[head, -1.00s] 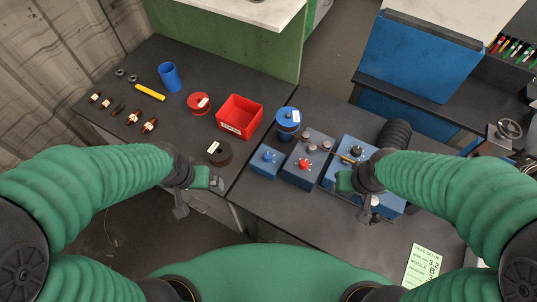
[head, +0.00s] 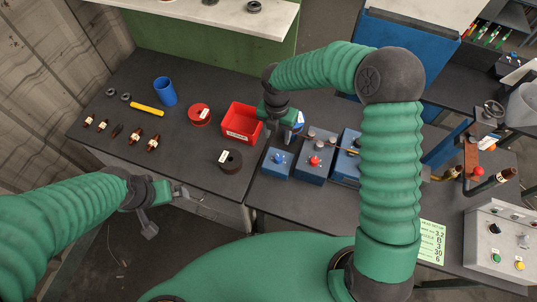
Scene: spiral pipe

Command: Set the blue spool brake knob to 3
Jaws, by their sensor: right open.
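A small blue box with a blue knob (head: 280,157) stands at the left of a row of blue boxes on the workbench. The knob's setting is too small to read. A blue spool (head: 299,119) stands behind that box, partly hidden by my right gripper. My right gripper (head: 279,131) is open and points down beside the blue spool, near the red bin's right side, behind the blue knob. Whether it touches the spool cannot be told.
A red bin (head: 241,124), red spool (head: 200,114), dark spool (head: 230,161) and blue cup (head: 165,91) stand at left. A box with a red knob (head: 315,160) adjoins the blue-knob box. A green card (head: 432,241) lies at right. My right arm hides part of the bench.

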